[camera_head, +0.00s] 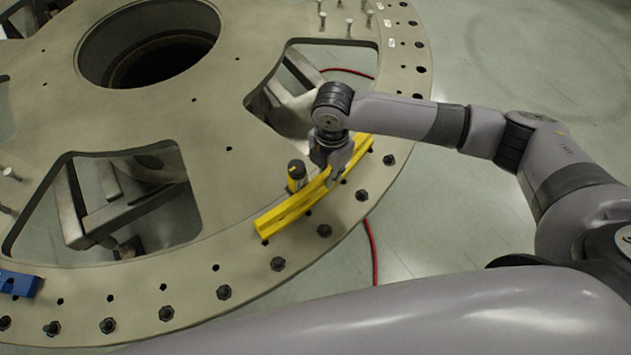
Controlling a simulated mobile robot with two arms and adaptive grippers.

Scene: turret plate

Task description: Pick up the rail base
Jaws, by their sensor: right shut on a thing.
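The rail base is a long yellow bar (288,210) near the outer edge of the turret plate (190,110), on its right side. It runs from lower left to upper right. My right gripper (337,174) comes down from above and is shut on the bar right of its middle, hiding a short stretch of it. I cannot tell whether the bar touches the plate. My left gripper is not in view.
The plate has a round central hole (150,50) and large cutouts with metal framing below. Several dark bolts (278,264) line its rim. A blue piece (18,284) lies at the left edge. A red cable (373,255) runs on the floor.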

